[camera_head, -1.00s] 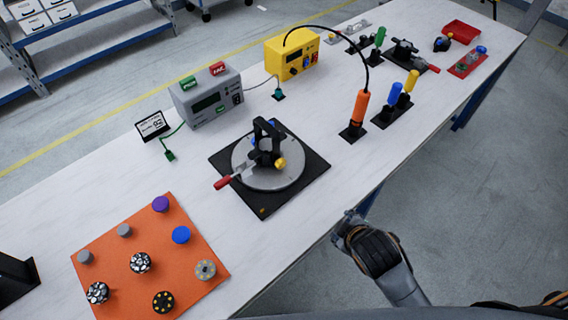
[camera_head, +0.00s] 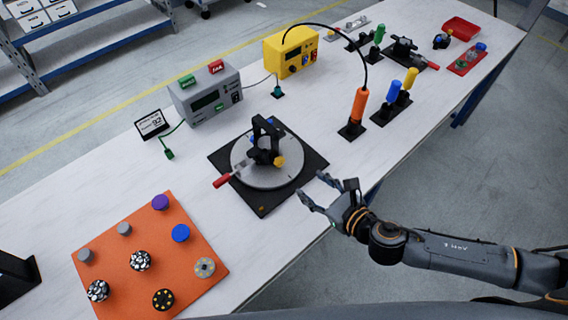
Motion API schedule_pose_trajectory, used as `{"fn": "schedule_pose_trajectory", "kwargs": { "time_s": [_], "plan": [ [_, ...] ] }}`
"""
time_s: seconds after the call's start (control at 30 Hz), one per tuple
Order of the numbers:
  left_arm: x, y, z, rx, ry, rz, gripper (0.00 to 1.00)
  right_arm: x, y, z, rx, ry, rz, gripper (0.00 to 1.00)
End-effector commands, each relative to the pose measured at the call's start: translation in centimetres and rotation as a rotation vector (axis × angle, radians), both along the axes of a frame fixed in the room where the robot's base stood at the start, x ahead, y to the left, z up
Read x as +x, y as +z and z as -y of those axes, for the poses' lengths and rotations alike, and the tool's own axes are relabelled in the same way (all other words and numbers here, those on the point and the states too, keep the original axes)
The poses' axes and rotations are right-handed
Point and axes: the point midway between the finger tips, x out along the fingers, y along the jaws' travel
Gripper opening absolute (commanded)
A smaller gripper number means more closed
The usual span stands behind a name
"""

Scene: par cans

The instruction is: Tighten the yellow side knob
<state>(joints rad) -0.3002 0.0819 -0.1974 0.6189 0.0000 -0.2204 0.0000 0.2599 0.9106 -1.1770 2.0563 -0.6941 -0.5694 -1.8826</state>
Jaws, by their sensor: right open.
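The yellow side knob (camera_head: 279,161) sits on the right side of a black clamp fixture (camera_head: 263,140). The fixture stands on a round grey turntable (camera_head: 250,174) on a black base plate (camera_head: 313,163). A red-handled lever (camera_head: 222,181) sticks out to the left of the fixture. My right gripper (camera_head: 312,187) is open and empty over the table's front edge, to the right of and nearer than the knob, apart from it. My left gripper is not in view.
An orange mat (camera_head: 205,246) with several knobs and caps lies at the front left. Grey (camera_head: 206,98) and yellow (camera_head: 291,52) instrument boxes stand behind. Orange (camera_head: 358,106), blue and yellow-handled tools stand at the right. The table is clear between mat and base plate.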

Motion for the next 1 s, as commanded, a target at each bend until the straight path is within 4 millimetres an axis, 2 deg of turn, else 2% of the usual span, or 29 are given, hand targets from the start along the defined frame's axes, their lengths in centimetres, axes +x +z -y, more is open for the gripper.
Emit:
{"fn": "schedule_pose_trajectory", "kwargs": {
  "time_s": [0.17,0.7,1.0],
  "plan": [
    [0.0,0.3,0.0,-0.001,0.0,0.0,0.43,1.1,-0.6,-0.6,-0.033,0.026,0.018,0.52],
    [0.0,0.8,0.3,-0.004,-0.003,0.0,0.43,9.1,-4.5,-5.5,-0.029,0.021,0.014,0.52],
    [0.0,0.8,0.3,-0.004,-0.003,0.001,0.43,10.8,-5.3,-6.4,-0.028,0.022,0.013,0.52]
  ]
}}
